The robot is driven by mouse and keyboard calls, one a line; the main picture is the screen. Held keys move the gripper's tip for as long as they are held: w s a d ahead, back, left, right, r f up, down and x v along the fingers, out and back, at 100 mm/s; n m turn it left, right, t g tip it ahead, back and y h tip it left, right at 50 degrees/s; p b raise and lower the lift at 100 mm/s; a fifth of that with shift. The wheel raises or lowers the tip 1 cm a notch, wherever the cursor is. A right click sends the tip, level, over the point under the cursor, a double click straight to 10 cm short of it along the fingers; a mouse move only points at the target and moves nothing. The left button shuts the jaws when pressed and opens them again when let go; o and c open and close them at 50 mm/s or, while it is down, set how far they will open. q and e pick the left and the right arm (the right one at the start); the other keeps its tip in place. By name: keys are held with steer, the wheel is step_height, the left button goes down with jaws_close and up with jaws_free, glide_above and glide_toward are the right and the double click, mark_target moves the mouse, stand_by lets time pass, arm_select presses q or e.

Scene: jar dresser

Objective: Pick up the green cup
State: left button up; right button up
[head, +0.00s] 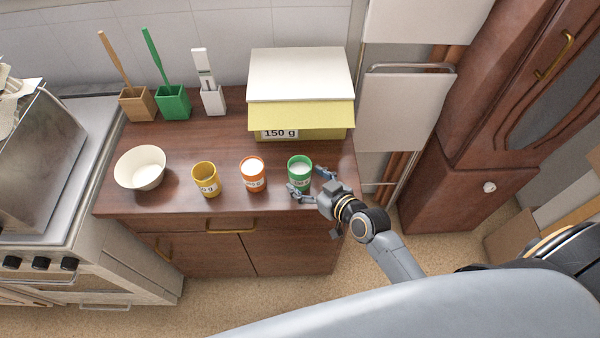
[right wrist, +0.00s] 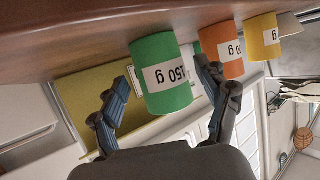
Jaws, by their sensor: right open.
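The green cup (head: 299,175) stands upright on the brown dresser top near its right front corner, with white contents. My right gripper (head: 311,184) is open, with its fingers on either side of the cup's near part. In the right wrist view the green cup (right wrist: 165,75) lies between the two spread fingertips (right wrist: 165,80), its 150 g label showing. I cannot tell whether a finger touches it. My left gripper is not in view.
An orange cup (head: 252,174) and a yellow cup (head: 205,179) stand to the left, then a white bowl (head: 140,168). A yellow and white box (head: 300,85) is behind the green cup. Three holders with utensils, including a green holder (head: 173,103), stand at the back left.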

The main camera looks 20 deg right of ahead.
mark_target(306, 180)
steer(key=x, duration=0.3)
steer(key=shift+w+a+f, duration=0.1)
steer(key=shift+w+f, duration=0.05)
steer(key=shift+w, duration=0.15)
steer(key=c, duration=1.5)
steer(key=shift+o, duration=0.2)
